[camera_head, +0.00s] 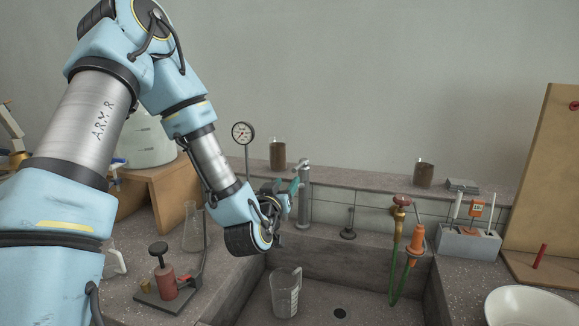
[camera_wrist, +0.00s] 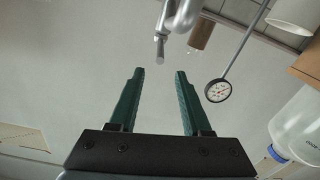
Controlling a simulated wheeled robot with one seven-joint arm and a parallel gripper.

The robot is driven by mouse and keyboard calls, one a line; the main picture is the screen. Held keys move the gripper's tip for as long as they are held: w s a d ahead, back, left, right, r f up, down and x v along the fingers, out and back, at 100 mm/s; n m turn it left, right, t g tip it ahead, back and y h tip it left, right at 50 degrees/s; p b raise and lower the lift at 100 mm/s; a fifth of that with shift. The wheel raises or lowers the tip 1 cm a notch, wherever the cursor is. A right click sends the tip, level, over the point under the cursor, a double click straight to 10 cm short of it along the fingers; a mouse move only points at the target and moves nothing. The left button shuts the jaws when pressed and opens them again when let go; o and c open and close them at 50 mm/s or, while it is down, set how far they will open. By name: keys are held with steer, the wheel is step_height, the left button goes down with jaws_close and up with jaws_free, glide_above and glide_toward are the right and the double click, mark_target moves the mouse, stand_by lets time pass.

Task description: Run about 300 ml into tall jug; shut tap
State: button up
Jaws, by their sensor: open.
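The tall jug (camera_head: 284,296) is clear, with marks on its side and a handle. It stands upright in the sink, below my gripper in the picture; I cannot make out any water in it. The grey metal tap (camera_head: 305,205) rises at the sink's back edge, and its upper part shows in the wrist view (camera_wrist: 181,17). My gripper (camera_head: 293,187) is beside the tap's top. In the wrist view my gripper (camera_wrist: 157,72) is open and empty, with a thin metal rod of the tap (camera_wrist: 160,50) just beyond its fingertips. My wrist hides part of the tap, and no stream shows.
The sink (camera_head: 378,309) has a drain (camera_head: 340,313) right of the jug. A brass tap with green hose (camera_head: 396,235) hangs at its right. A pressure gauge (camera_head: 242,133) and brown jar (camera_head: 278,155) stand behind; a flask (camera_head: 193,232) stands left.

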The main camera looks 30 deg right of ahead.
mark_target(293, 172)
steer(key=p+x, duration=0.3)
steer(key=x, duration=0.5)
steer(key=shift+w+d+r, duration=0.1)
steer(key=shift+w+d, duration=0.05)
steer(key=shift+w, duration=0.05)
steer(key=shift+w+d+p, duration=0.45)
steer(key=shift+w+d, duration=0.05)
steer(key=shift+w, duration=0.05)
jaws_close()
stand_by(0.6)
